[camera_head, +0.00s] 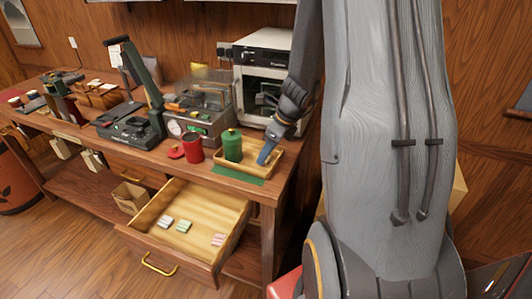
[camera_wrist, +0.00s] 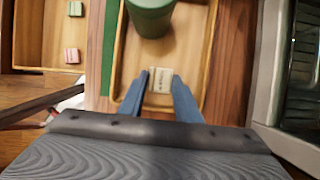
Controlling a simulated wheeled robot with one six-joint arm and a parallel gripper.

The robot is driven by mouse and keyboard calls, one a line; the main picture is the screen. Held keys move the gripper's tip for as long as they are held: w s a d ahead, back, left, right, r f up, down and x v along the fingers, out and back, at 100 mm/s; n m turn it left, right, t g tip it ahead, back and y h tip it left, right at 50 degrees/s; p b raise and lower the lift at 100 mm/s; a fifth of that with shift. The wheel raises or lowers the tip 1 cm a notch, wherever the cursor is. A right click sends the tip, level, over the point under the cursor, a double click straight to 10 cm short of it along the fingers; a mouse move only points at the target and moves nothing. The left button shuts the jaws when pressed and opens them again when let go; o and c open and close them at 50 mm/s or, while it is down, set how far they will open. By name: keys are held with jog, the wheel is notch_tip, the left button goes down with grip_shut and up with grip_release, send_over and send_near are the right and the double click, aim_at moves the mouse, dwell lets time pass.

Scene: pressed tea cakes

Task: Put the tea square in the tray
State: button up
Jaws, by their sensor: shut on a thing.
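The pale tea square (camera_wrist: 161,80) with dark writing on its face shows in the wrist view between the two blue fingers of my gripper (camera_wrist: 160,76). The fingers are shut on it. It is inside the outline of the wooden tray (camera_wrist: 207,50), near the floor; I cannot tell whether it touches the floor. In the head view my gripper (camera_head: 266,155) points down into the tray (camera_head: 248,176), and the tea square is hidden there.
A green canister (camera_head: 232,145) stands in the tray beside my gripper. A red canister (camera_head: 193,148) stands to the left. A white oven (camera_head: 262,75) is behind. Below, an open drawer (camera_head: 205,200) holds several small squares, including a pink one (camera_head: 217,240).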

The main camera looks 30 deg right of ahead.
jog(key=shift+f, duration=0.15)
jog(key=o, duration=1)
jog(key=shift+r, duration=0.45)
jog(key=v, duration=1.1)
jog(key=s+a+f+n+g+h, duration=0.1)
jog(key=s+a+f+n, duration=0.1)
jog(key=s+a+n, duration=0.3)
jog(key=s+a+f+n+g+h, duration=0.1)
jog(key=s+a+n, duration=0.5)
jog(key=a+n, duration=0.7)
jog(key=f+n, duration=0.1)
jog(key=n, duration=1)
jog(key=shift+a+h, duration=0.25)
jog(key=shift+h, duration=0.05)
